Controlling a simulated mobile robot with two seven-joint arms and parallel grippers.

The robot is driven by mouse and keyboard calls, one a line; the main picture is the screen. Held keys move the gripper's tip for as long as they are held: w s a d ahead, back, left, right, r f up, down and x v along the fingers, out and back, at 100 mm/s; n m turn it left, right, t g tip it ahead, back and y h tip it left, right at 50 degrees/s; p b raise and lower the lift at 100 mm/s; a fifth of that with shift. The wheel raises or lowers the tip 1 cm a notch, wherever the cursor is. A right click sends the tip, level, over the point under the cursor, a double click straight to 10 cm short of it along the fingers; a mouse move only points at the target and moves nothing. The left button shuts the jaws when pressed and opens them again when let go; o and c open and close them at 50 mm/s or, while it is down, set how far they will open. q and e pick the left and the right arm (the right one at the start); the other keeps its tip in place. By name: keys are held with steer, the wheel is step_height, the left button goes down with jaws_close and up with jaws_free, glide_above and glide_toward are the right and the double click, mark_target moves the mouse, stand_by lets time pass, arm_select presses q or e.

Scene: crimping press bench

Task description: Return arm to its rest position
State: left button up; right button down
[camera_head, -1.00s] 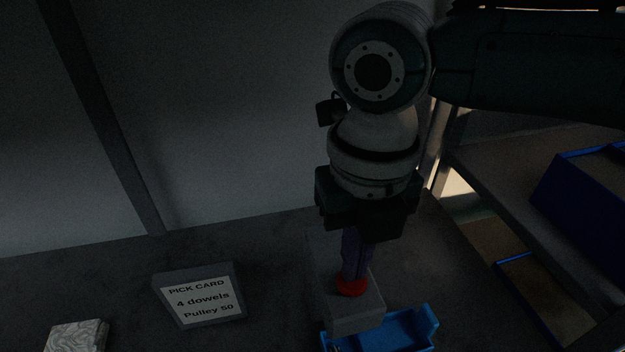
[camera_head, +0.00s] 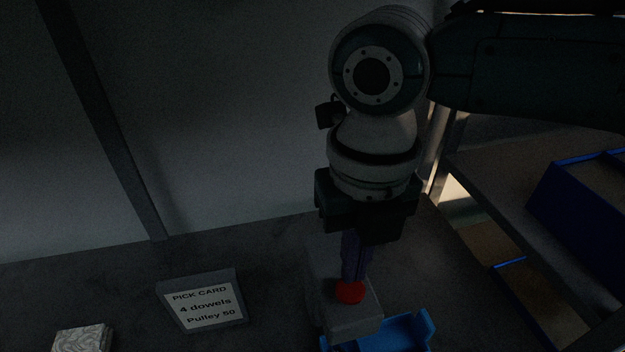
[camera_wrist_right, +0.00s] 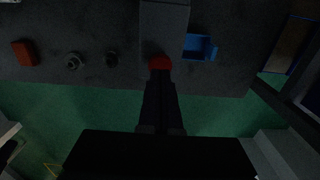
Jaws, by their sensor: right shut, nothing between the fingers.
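My right gripper (camera_head: 352,276) points down with its dark fingers shut and nothing held between them. Its fingertips are right at a red round button (camera_head: 350,292) on top of a grey press block (camera_head: 352,318); I cannot tell whether they touch it. In the right wrist view, the shut fingers (camera_wrist_right: 160,78) end at the same red button (camera_wrist_right: 159,62) on the grey block (camera_wrist_right: 165,20). My left gripper is in neither view.
A blue tray (camera_head: 408,332) sits beside the block. A pick card (camera_head: 203,302) and a patterned block (camera_head: 82,339) stand left on the bench. The right wrist view shows a red block (camera_wrist_right: 25,53) and two round dark parts (camera_wrist_right: 74,61). A shelf with a blue bin (camera_head: 583,205) is right.

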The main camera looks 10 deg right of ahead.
stand_by(0.3)
steer(key=shift+s+a+f, duration=0.1)
steer(key=shift+s+a, duration=0.05)
steer(key=s+a+m+t+y, duration=0.1)
steer(key=s+a+m+y, duration=0.3)
steer(key=s+a+m, duration=0.65)
steer(key=s+d+r+m+t+h, duration=0.1)
steer(key=s+d+m+h, duration=0.15)
steer(key=d+m, duration=0.85)
steer(key=s+d+r+m+t+h, duration=0.1)
steer(key=s+d+r+m+t, duration=0.15)
steer(key=d+m, duration=0.8)
step_height(320, 180, up, 21)
steer(key=a+m+p, duration=0.2)
steer(key=p, duration=2)
steer(key=shift+s+a+r+g, duration=0.2)
steer(key=shift+s+a+g, duration=0.1)
steer(key=shift+g, duration=0.15)
